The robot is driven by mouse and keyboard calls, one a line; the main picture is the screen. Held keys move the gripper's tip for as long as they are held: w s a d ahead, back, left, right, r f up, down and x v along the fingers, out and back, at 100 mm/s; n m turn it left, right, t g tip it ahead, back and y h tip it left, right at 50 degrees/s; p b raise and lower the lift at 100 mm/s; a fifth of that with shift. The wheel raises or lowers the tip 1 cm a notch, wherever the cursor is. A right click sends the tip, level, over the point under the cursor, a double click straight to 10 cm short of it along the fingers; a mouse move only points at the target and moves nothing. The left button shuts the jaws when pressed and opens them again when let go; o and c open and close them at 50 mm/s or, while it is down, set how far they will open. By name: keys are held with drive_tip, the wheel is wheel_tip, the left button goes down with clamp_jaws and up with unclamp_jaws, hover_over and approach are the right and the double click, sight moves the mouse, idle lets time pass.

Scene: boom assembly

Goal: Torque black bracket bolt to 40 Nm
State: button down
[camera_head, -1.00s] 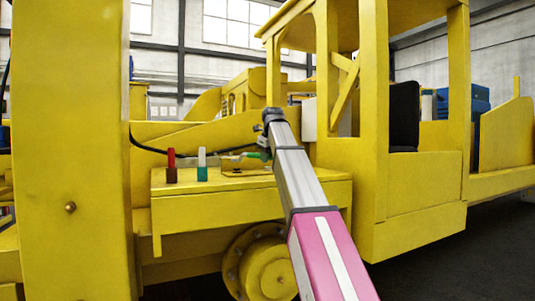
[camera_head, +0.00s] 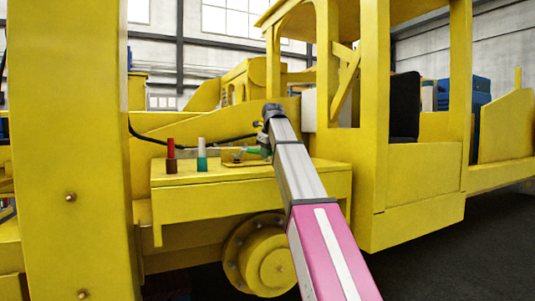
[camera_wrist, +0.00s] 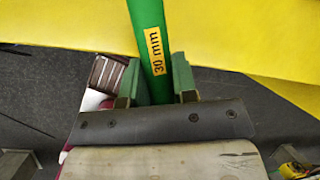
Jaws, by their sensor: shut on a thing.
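My gripper (camera_wrist: 160,82) is shut on a green tool handle (camera_wrist: 147,30) with a yellow "30 mm" label in the wrist view. The handle runs up out of that picture, so its working end is hidden there. In the head view my gripper (camera_head: 266,140) is small, over the right part of a yellow shelf. The green tool (camera_head: 256,151) lies about level, pointing left, just above the shelf. Bolt heads (camera_head: 70,197) show on the yellow column at left. I cannot make out a black bracket.
A red-and-brown tool (camera_head: 171,157) and a white-and-teal tool (camera_head: 202,155) stand upright on the yellow shelf (camera_head: 225,205). The yellow column (camera_head: 65,120) stands close at left. A cab post (camera_head: 374,110) rises at right. A dark cable (camera_head: 150,137) runs behind the shelf.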

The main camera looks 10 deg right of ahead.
drive_tip(key=shift+f, duration=1.2)
idle(0.6)
drive_tip(key=shift+s+a+m+h, duration=0.2)
drive_tip(key=shift+s+a+m, duration=0.2)
drive_tip(key=shift+a, duration=0.2)
drive_tip(key=shift+s+a+m+h, duration=0.2)
drive_tip(key=shift+s+a+m, duration=0.2)
drive_tip(key=shift+a, duration=0.15)
drive_tip(key=shift+s+a+m+h, duration=0.15)
drive_tip(key=shift+s+a+m, duration=0.2)
drive_tip(key=shift+a, duration=0.3)
drive_tip(key=shift+s+a+m+h, duration=0.15)
drive_tip(key=shift+s+a+m, duration=0.1)
drive_tip(key=shift+a+m, duration=0.3)
drive_tip(key=shift+a, duration=0.15)
drive_tip(key=shift+s+a+m+h, duration=0.15)
drive_tip(key=shift+s+a+m, duration=0.15)
drive_tip(key=shift+a, duration=0.3)
drive_tip(key=shift+s+a+m+h, duration=0.15)
drive_tip(key=shift+a+m, duration=0.25)
drive_tip(key=shift+a, duration=0.2)
